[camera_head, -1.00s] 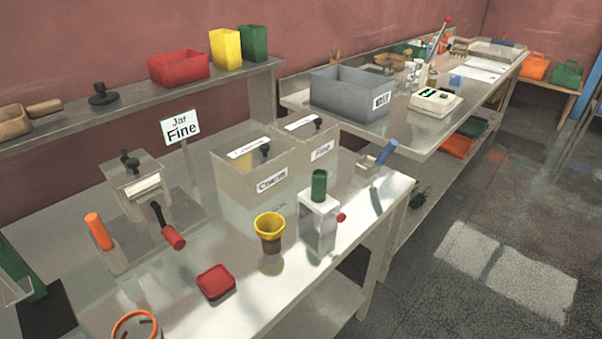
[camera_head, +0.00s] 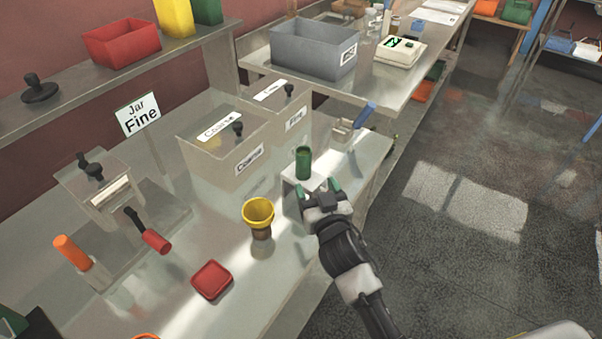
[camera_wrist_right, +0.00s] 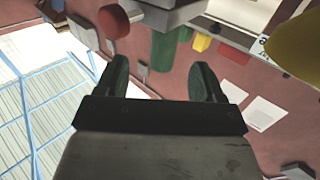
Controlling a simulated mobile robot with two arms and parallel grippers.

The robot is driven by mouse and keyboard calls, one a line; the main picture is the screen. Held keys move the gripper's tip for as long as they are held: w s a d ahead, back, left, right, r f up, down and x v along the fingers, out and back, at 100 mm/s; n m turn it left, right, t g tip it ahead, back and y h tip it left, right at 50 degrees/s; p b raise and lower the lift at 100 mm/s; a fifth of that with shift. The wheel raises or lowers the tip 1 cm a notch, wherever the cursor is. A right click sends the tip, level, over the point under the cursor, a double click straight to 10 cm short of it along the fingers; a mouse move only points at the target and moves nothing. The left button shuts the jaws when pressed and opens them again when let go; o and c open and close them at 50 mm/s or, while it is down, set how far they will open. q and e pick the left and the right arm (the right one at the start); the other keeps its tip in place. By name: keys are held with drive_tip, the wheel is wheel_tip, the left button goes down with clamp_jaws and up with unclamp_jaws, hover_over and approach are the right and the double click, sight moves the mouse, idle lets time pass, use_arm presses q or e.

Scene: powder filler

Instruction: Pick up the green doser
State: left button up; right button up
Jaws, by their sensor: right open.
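The green doser (camera_head: 303,163), a small upright green cylinder, stands on a pale block (camera_head: 291,184) near the bench's right edge. My right gripper (camera_head: 318,189) is in front of the block in the head view, its green-tipped fingers spread and nothing between them. It hides part of the block. The doser stands just beyond the fingers, apparently untouched. In the right wrist view the open fingers (camera_wrist_right: 161,82) point toward the top. A green shape shows beyond them there; I cannot tell if it is the doser. My left gripper is not in view.
A yellow-rimmed cup (camera_head: 259,216) stands left of the gripper, with a red square dish (camera_head: 211,280) nearer. Clear bins labelled Coarse (camera_head: 222,150) and Fine (camera_head: 283,122) stand behind.

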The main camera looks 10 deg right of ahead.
sight(306, 170)
drive_tip(key=w, duration=0.2)
drive_tip(key=shift+w, duration=0.4)
drive_tip(key=w, duration=0.2)
drive_tip(key=w+a+p, duration=0.1)
drive_tip(key=w, duration=0.1)
drive_tip(key=shift+r, duration=0.1)
drive_tip(key=shift+w+a+p, duration=0.1)
drive_tip(key=shift+w+p, duration=0.2)
drive_tip(key=shift+w, duration=0.3)
drive_tip(key=c, duration=1.1)
